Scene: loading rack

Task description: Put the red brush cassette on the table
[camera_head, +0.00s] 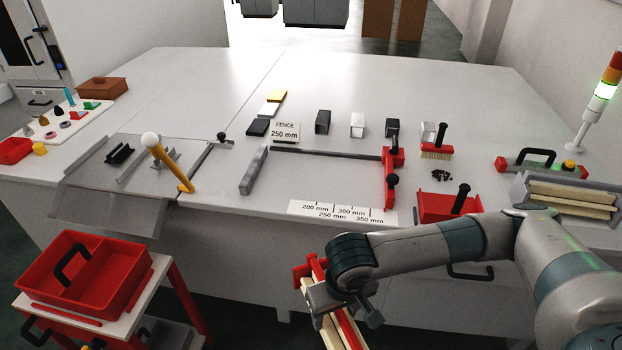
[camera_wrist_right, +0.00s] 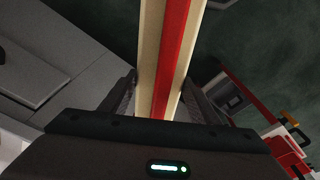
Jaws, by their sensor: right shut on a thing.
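The red brush cassette (camera_head: 346,326), a long red bar between cream bristle strips, is in my right gripper (camera_head: 322,296). The gripper is shut on it in front of the table's near edge, over the floor. In the right wrist view the cassette (camera_wrist_right: 172,50) runs up from between the fingers (camera_wrist_right: 160,105). My gripper and wrist hide part of it in the head view. The large pale table (camera_head: 240,205) lies beyond it. My left gripper is not in view.
A grey tray (camera_head: 519,190) with cream strips stands at the table's right. A red bin (camera_head: 436,206), a fence rail with a red stop (camera_head: 392,178) and a size label (camera_head: 343,211) lie near the front. A red tote (camera_head: 128,286) sits on a cart at lower left. The table's back is clear.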

